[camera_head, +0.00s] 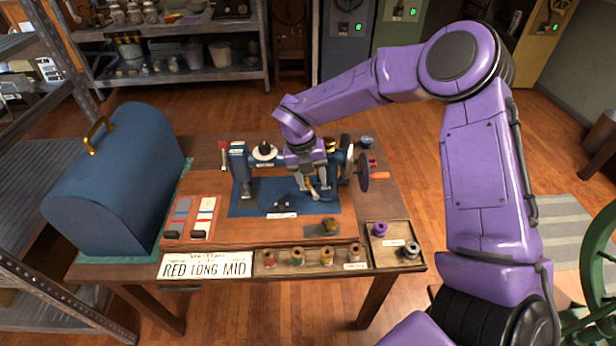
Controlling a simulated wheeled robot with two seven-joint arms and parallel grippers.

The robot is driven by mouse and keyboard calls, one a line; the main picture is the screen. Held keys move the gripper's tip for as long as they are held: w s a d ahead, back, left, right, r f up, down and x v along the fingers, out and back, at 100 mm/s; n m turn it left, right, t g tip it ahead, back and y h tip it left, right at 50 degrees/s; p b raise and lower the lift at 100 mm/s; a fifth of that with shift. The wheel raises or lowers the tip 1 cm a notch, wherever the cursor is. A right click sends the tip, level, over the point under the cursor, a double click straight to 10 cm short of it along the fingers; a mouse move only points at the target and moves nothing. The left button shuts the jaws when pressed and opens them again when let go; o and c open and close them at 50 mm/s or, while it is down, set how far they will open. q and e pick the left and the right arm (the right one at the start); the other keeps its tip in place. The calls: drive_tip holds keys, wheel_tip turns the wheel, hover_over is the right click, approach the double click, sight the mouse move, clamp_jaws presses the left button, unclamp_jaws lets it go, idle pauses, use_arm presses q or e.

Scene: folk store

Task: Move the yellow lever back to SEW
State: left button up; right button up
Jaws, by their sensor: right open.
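A small blue sewing machine (238,163) stands on a blue mat (245,207) in the middle of the wooden table. My right gripper (313,192) reaches down in front of the machine's right half, its fingers apart. A small yellow lever (314,191) shows at the fingertips, between or just beside them; I cannot tell if they touch it. The lever's setting and any SEW mark are too small to read. The gripper and wrist hide part of the machine. My left gripper is out of view.
A blue domed case (113,183) stands at the table's left. A spool tray (341,257) and a smaller tray (376,222) line the front edge, beside a card reading "RED LONG MID" (205,265). A dark handwheel (363,172) and red-handled tool (379,175) lie right of my gripper.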

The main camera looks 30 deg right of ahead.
drive_tip(key=d, duration=0.1)
drive_tip(key=s+d+f, duration=0.1)
drive_tip(key=s+d, duration=0.1)
drive_tip(key=shift+s+d+f, duration=0.2)
drive_tip(key=shift+s+f, duration=0.05)
drive_tip(key=shift+f, duration=0.1)
idle(0.6)
drive_tip(key=shift+d, duration=0.1)
drive_tip(key=shift+w+r+p, duration=0.4)
drive_tip(key=shift+r+p, duration=0.1)
drive_tip(key=shift+r, duration=0.15)
drive_tip(key=shift+a, duration=0.2)
wheel_tip(320, 180, up, 8)
drive_tip(key=a+p, duration=0.1)
drive_tip(key=p, duration=0.4)
drive_tip(key=shift+w+a+p, duration=0.2)
drive_tip(key=shift+w+p, duration=0.2)
drive_tip(key=shift+w, duration=0.05)
